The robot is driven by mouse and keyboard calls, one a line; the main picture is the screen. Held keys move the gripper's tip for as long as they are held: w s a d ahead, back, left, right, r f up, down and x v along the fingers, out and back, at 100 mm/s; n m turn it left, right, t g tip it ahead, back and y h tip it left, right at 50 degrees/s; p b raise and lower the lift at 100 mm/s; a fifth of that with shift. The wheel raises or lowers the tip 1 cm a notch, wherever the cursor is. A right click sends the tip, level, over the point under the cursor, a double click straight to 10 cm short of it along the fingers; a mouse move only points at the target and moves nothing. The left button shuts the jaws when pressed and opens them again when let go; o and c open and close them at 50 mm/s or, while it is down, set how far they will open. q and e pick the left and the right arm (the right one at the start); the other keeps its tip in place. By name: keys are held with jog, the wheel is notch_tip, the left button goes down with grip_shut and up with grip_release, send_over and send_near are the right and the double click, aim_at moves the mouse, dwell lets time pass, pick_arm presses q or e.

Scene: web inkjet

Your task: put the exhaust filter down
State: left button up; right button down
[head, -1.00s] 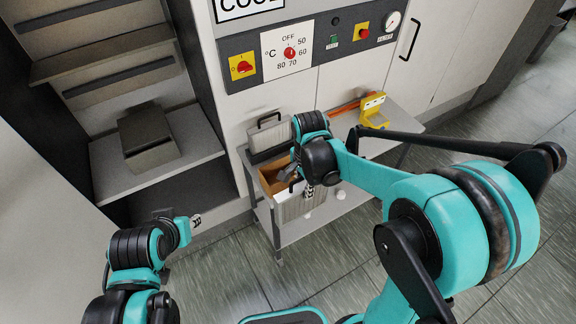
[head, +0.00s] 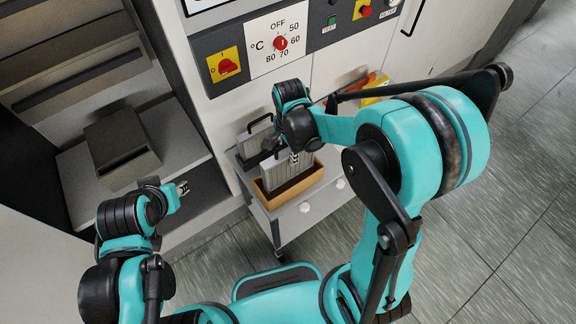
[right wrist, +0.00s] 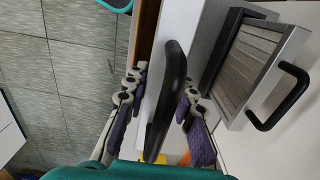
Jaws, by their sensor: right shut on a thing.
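My right gripper (right wrist: 160,98) is shut on the black handle (right wrist: 168,100) of the exhaust filter. In the head view, the exhaust filter (head: 284,172) is a grey pleated block, roughly upright below my right gripper (head: 284,150). Its lower part appears within the brown open box (head: 296,192) on the trolley; I cannot tell whether it touches the bottom. My left gripper (head: 183,188) is away at the left, too small to judge its fingers.
A second pleated filter (right wrist: 250,60) with black handles stands close beside the held one, on the trolley (head: 290,222). A yellow object (head: 375,92) lies behind my right arm. The machine's control panel (head: 270,45) rises behind. A dark box (head: 120,148) sits on the left shelf.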

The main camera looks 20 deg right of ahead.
notch_tip(320, 180, down, 6)
jog(key=shift+r+b, duration=0.25)
jog(key=shift+b, duration=0.3)
jog(key=shift+f, duration=0.2)
jog(key=c, duration=1.3)
grip_release()
jog(key=shift+o, duration=0.2)
jog(key=shift+r, duration=0.15)
